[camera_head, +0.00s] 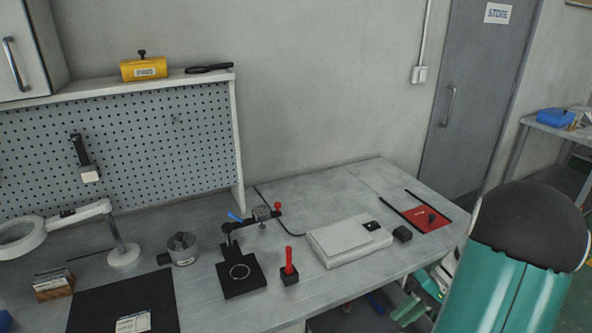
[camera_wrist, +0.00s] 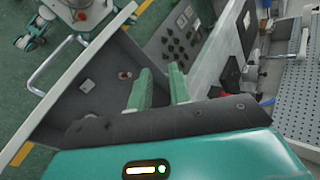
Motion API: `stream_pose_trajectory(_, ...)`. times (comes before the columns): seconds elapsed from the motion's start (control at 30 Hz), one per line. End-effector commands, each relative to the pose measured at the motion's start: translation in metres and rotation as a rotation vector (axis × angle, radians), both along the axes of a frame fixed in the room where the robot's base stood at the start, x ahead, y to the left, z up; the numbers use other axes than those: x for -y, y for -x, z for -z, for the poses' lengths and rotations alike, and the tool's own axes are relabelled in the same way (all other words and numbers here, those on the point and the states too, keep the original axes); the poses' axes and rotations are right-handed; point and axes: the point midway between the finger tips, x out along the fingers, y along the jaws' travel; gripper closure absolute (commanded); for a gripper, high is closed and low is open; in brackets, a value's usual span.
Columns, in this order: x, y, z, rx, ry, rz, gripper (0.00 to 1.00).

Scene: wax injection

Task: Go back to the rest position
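My gripper (camera_wrist: 160,84) shows in the wrist view with its two green fingers apart and nothing visible between them. It points over a dark grey surface with a pale rim (camera_wrist: 88,84); I cannot tell how far below the fingers it is. In the head view my teal arm fills the lower right. Green parts, probably my gripper, show low beside the front edge of the workbench (camera_head: 205,290), apart from the things on it.
The bench carries a white box (camera_head: 345,245), a red mat (camera_head: 425,217), a red-handled tool (camera_head: 289,262), a black stand (camera_head: 242,280) and a magnifier lamp (camera_head: 122,257). A pegboard (camera_head: 170,150) stands behind. In the wrist view, a metal handle (camera_wrist: 48,66) juts out left over green floor.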

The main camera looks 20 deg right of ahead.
Motion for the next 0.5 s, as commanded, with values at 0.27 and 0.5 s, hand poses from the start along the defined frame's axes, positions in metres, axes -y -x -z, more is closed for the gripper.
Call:
stream_pose_trajectory(0.27, -0.080, -0.031, -0.066, -0.033, 0.310, -0.143, 0.81)
stream_pose_trajectory(0.5, -0.147, -0.034, -0.111, 0.041, 0.557, -0.213, 0.81)
